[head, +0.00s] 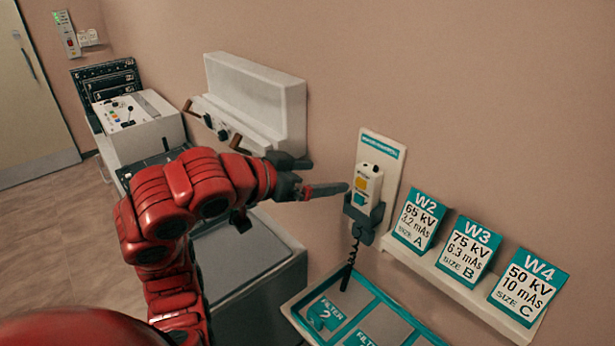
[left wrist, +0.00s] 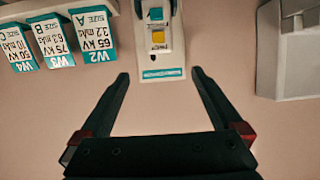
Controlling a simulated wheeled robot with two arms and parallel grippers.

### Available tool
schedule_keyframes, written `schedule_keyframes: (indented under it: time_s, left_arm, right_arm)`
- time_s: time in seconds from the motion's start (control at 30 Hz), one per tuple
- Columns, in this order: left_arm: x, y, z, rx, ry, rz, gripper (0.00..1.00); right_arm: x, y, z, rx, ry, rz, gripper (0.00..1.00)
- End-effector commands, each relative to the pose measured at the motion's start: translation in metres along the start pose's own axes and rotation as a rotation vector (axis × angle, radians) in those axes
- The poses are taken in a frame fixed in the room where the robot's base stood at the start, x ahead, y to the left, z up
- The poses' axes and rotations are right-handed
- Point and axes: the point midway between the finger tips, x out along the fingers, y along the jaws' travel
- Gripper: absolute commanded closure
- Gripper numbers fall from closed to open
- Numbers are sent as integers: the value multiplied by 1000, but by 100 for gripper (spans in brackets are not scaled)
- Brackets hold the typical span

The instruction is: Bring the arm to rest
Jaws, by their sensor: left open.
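My red left arm reaches in from the left in the head view. Its dark gripper (head: 318,175) is open near the wall, beside a white handset (head: 368,184) with a yellow and a teal button. The handset sits upright in a dark holder (head: 363,217) on a white backing plate, with a coiled cord below. In the left wrist view the two fingers (left wrist: 160,75) are spread wide with nothing between them. The handset (left wrist: 157,38) shows there upside down, beyond the fingertips. My right gripper is not in view.
A ledge (head: 470,288) holds cards W2, W3 and W4 on the right. A teal tray (head: 290,307) with filter plates lies below. A white wall unit (head: 257,98) is behind my arm. A control console (head: 140,122) stands at the back left. Floor is free at left.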

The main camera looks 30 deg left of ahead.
Motion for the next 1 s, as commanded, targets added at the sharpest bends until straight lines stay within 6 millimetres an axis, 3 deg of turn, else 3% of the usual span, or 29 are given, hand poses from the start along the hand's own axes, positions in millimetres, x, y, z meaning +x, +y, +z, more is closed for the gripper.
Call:
schedule_keyframes:
  time_s: [0.2,0.47,0.57,0.67,0.73,0.83,0.93,1.0]
  left_arm:
    - [-24,-1,0,0,2,-2,0]
    - [-26,2,-4,-13,20,16,0]
    - [-19,5,-24,-75,113,78,0]
    - [-10,0,-62,-198,300,168,0]
    - [-6,-17,-89,-309,467,211,0]
    - [1,-57,-111,-458,700,210,0]
    - [7,-102,-107,-572,908,140,0]
    - [12,-132,-91,-627,1034,57,0]
  right_arm:
    - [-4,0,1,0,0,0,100]
    - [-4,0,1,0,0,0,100]
    - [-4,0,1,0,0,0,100]
    - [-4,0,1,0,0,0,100]
    - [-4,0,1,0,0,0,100]
    - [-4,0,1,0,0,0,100]
    - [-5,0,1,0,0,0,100]
    - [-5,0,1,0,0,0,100]
